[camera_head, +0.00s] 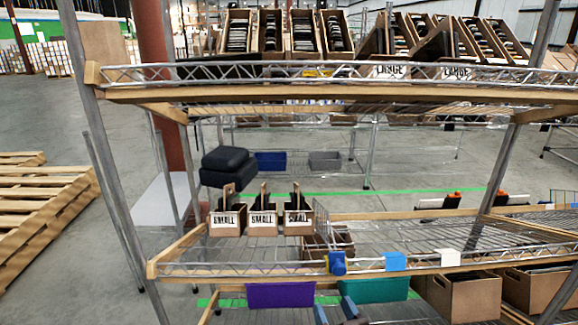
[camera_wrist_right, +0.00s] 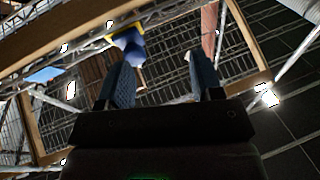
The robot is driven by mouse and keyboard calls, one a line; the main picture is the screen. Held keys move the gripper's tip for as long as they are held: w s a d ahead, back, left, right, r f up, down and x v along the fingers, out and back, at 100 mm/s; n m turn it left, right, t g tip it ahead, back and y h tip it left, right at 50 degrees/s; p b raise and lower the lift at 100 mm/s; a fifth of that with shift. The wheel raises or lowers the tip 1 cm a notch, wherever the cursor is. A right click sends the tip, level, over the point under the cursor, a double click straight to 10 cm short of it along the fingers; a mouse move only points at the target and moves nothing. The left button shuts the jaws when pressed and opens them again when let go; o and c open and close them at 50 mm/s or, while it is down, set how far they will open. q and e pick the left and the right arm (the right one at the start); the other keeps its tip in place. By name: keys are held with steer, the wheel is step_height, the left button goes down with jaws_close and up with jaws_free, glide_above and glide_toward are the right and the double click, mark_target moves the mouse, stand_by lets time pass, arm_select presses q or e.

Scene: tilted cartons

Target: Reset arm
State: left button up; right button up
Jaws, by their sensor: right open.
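My right gripper (camera_head: 334,309) is low at the bottom edge of the head view, in front of the wire shelf rack. Its two blue fingers are apart with nothing between them; they also show in the right wrist view (camera_wrist_right: 163,80). The fingers point up toward the rack's underside and front edge. A blue and yellow piece (camera_head: 337,262) sits on the middle shelf's front rail, just above the gripper; in the wrist view it is beyond the left finger (camera_wrist_right: 130,45). My left gripper is in neither view.
The middle shelf (camera_head: 420,236) holds several small cartons (camera_head: 262,219) at left and has bare wire at right. A purple bin (camera_head: 281,295), a teal bin (camera_head: 374,290) and brown cartons (camera_head: 462,297) are below. Tilted cartons (camera_head: 304,33) fill the top shelf. Pallets (camera_head: 40,205) lie left.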

arm_select(q)
steer(key=shift+t, duration=0.4)
step_height(320, 180, up, 6)
steer(key=p, duration=0.6)
steer(key=shift+s+a+f, duration=0.1)
steer(key=shift+s+f, duration=0.05)
arm_select(e)
steer(key=s+d+f+g+h, duration=0.1)
steer(key=s+d+g+h, duration=0.1)
steer(key=s+d, duration=0.4)
steer(key=s+d+f+g+h, duration=0.1)
steer(key=s+d, duration=0.4)
steer(key=s, duration=0.8)
steer(key=s+d+f+m+g+h, duration=0.1)
steer(key=s+d+f+g+h, duration=0.1)
steer(key=s+d, duration=0.4)
steer(key=s+f+g, duration=0.1)
steer(key=s+g, duration=0.1)
steer(key=s, duration=0.2)
steer(key=shift+d+f+g+h, duration=0.25)
steer(key=shift+d+g+h, duration=0.05)
arm_select(q)
steer(key=shift+w, duration=0.25)
arm_select(e)
steer(key=shift+s, duration=0.1)
